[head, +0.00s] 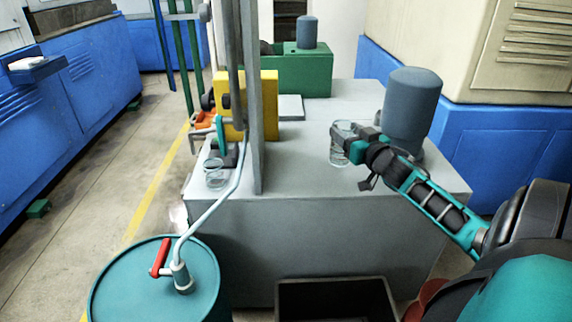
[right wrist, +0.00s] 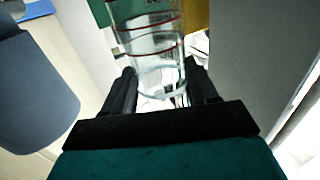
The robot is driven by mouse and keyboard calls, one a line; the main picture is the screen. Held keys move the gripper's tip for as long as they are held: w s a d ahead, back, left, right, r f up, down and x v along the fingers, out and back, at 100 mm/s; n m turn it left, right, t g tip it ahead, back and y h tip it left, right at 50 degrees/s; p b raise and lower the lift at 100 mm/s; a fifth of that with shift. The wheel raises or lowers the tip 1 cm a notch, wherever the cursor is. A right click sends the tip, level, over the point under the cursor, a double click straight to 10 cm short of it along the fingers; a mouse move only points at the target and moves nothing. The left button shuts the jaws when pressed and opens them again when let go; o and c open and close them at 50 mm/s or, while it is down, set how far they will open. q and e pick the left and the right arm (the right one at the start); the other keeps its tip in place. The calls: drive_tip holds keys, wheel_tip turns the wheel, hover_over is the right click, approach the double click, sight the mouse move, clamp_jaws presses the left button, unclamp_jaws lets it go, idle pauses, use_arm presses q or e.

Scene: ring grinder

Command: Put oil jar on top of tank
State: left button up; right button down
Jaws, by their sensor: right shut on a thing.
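A clear glass jar (head: 337,152), the oil jar, is in my right gripper (head: 357,143) in the head view. A second clear jar (head: 214,174) is at the tank's left front corner. My left gripper is not in view.
The motor cylinder (head: 412,105) stands close to the right gripper. A grey post (head: 255,100), a yellow block (head: 233,100) and pipes rise at the tank's left. A teal drum (head: 145,285) with a hand pump is at front left. The tank's front middle top is clear.

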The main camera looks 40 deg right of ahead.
drive_tip(key=w+a+b, duration=0.2)
drive_tip(key=w+a, duration=0.8)
drive_tip(key=a, duration=0.2)
wheel_tip(320, 180, down, 7)
drive_tip(key=b, duration=0.4)
drive_tip(key=shift+w+a+f, duration=0.2)
drive_tip(key=shift+w+a, duration=0.05)
drive_tip(key=shift+c, duration=1.6)
unclamp_jaws()
drive_tip(key=p+v, duration=0.2)
drive_tip(key=v, duration=1)
drive_tip(key=shift+r, duration=0.25)
